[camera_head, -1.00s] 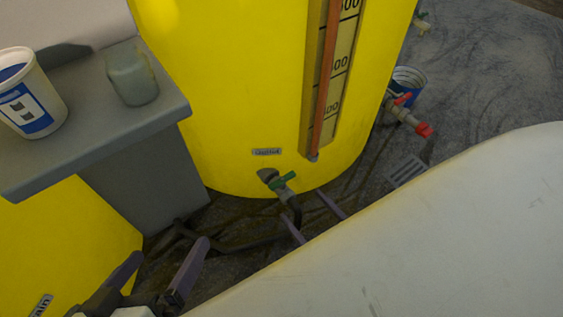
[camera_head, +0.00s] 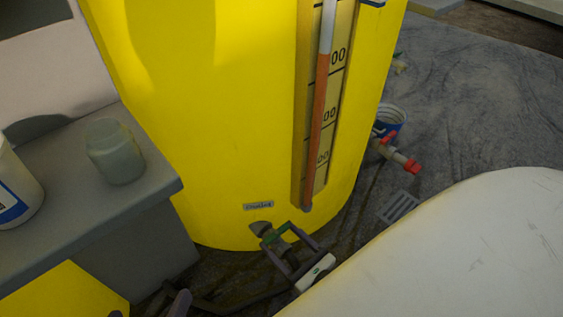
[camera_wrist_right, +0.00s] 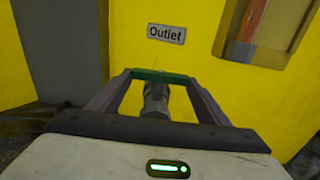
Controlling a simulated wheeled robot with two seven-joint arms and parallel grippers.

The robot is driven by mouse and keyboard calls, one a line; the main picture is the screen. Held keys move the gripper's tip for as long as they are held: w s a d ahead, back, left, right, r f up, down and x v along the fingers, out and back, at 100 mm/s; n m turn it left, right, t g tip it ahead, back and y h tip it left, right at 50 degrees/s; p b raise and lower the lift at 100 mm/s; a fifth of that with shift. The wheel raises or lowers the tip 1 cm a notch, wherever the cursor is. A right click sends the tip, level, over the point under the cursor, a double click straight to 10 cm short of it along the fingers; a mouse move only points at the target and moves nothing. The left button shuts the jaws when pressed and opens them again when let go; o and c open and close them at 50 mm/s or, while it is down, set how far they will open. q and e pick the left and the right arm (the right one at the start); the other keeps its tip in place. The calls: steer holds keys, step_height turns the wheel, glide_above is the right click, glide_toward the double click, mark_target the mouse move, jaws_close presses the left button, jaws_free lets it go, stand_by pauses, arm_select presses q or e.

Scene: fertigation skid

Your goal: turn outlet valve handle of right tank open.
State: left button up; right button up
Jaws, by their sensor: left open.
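The right tank (camera_head: 220,110) is the large yellow one in the middle of the head view. Its outlet valve has a green handle (camera_head: 277,236) low on the tank front, below a small label (camera_head: 258,205). In the right wrist view the label reads "Outlet" (camera_wrist_right: 166,34). The green handle (camera_wrist_right: 160,75) lies crosswise there. My right gripper (camera_head: 276,234) has one finger at each end of the handle and appears shut on it. Its fingers also show in the wrist view (camera_wrist_right: 159,78). My left gripper (camera_head: 180,303) is at the bottom left, mostly cut off, open and away from the valve.
A grey ledge (camera_head: 165,195) at left holds a grey-green jar (camera_head: 115,152) and a white-and-blue tub (camera_head: 15,190). A red-handled valve (camera_head: 405,164) and a can (camera_head: 392,118) are right of the tank. A large white surface (camera_head: 470,250) fills the lower right.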

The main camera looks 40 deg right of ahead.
steer(key=c, duration=0.4)
steer(key=shift+w+d+n+y, duration=0.15)
steer(key=shift+n+y, duration=0.35)
steer(key=shift+y, duration=0.3)
steer(key=shift+c, duration=0.2)
steer(key=shift+d+n+g+y, duration=0.15)
steer(key=shift+n+g+y, duration=0.35)
steer(key=shift+n+y, duration=0.9)
steer(key=shift+m+y, duration=0.3)
steer(key=o, duration=1.1)
steer(key=shift+c, duration=0.2)
steer(key=v, duration=1)
steer(key=shift+s, duration=0.25)
steer(key=shift+r, duration=0.1)
